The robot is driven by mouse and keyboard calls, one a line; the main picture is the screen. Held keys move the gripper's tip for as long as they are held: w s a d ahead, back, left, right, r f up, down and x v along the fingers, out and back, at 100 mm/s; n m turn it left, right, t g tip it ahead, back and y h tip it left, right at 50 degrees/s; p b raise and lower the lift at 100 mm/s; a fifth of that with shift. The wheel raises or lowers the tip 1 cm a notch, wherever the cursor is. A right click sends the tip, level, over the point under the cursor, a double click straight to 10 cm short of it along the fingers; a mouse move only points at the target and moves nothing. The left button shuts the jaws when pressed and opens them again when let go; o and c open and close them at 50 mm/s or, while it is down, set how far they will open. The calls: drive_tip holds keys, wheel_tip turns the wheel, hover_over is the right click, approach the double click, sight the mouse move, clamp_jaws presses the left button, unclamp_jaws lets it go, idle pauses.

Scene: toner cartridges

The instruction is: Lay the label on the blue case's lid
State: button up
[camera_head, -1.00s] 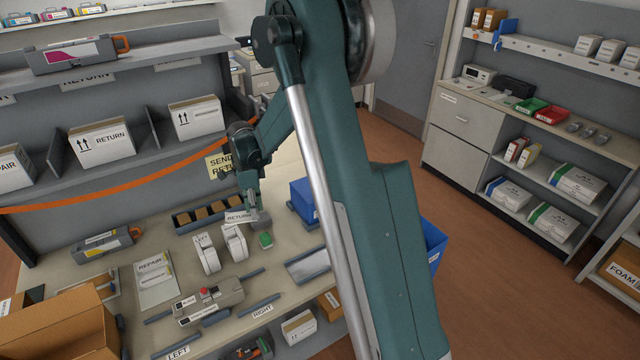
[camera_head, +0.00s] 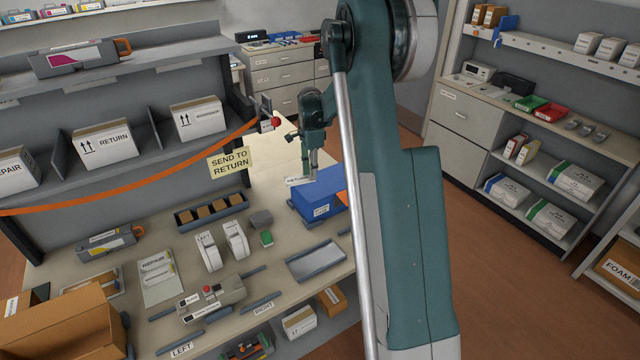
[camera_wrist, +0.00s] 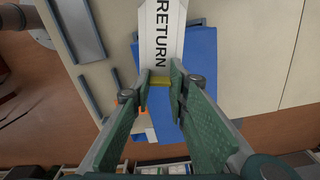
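The blue case (camera_head: 318,205) stands at the far right of the table, and its lid (camera_wrist: 203,72) shows under the label in the wrist view. The white label (camera_head: 296,181) reads RETURN in the wrist view (camera_wrist: 163,35). My gripper (camera_head: 312,174) is above the case, pointing down. In the wrist view its fingertips (camera_wrist: 160,83) are closed on the label's near end, at a yellowish piece. The label reaches out over the lid. Whether it touches the lid I cannot tell.
An orange strap (camera_head: 130,188) and SEND TO RETURN sign (camera_head: 230,162) hang behind.

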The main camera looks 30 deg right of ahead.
drive_tip(key=w+d+r+n, duration=0.2)
drive_tip(key=w+d, duration=0.1)
drive_tip(key=d, duration=0.8)
drive_tip(key=shift+w+r, duration=0.15)
drive_tip(key=shift+w, duration=0.05)
drive_tip(key=shift+d, duration=0.1)
drive_tip(key=p, duration=0.1)
hover_over(330, 179)
drive_tip(key=shift+s+f, duration=0.1)
drive_tip(key=shift+f, duration=3.05)
drive_tip(key=shift+f, duration=1.85)
drive_tip(key=shift+f, duration=0.15)
drive_tip(key=o, duration=0.6)
drive_tip(key=shift+r, duration=0.2)
wheel_tip(330, 179, up, 12)
